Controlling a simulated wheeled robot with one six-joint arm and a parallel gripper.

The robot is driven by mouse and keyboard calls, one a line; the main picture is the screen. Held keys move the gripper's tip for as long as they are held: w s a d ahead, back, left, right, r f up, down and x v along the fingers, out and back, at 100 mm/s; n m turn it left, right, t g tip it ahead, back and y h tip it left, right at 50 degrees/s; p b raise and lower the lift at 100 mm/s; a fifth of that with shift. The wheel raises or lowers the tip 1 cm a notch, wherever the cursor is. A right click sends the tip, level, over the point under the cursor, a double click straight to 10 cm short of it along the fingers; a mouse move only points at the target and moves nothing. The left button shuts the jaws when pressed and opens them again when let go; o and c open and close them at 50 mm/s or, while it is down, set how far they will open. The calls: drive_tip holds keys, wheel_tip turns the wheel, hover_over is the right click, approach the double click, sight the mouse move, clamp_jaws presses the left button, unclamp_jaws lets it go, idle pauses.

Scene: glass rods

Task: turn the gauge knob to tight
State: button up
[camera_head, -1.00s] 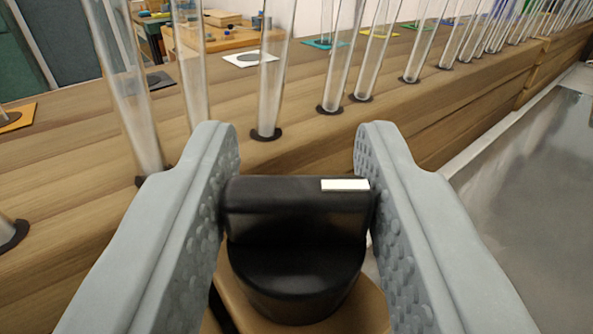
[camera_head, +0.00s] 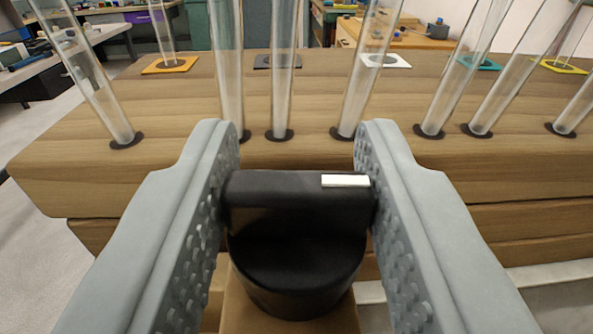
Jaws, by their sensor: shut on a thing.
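The black gauge knob (camera_head: 295,255) sits in the lower middle of the head camera view, on a tan wooden mount (camera_head: 285,318). Its raised grip bar carries a white mark (camera_head: 346,181) near the right end. My gripper (camera_head: 297,165) is shut on the knob, with a grey dimpled finger against each end of the bar. The bar lies crosswise between the fingers. No scale or tight mark shows on the knob's mount.
A wooden bench (camera_head: 180,160) lies just beyond the gripper. Several upright glass rods stand on it in dark round bases, the closest (camera_head: 283,80) just past the fingertips. Coloured pads, such as an orange one (camera_head: 170,65), lie behind them. Open floor (camera_head: 40,260) shows at left.

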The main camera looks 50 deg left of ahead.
drive_tip(key=shift+n+g+y, duration=0.4)
drive_tip(key=shift+g, duration=0.1)
drive_tip(key=o, duration=0.7)
drive_tip(key=shift+c, duration=0.2)
drive_tip(key=v, duration=1.2)
drive_tip(key=shift+r, duration=0.1)
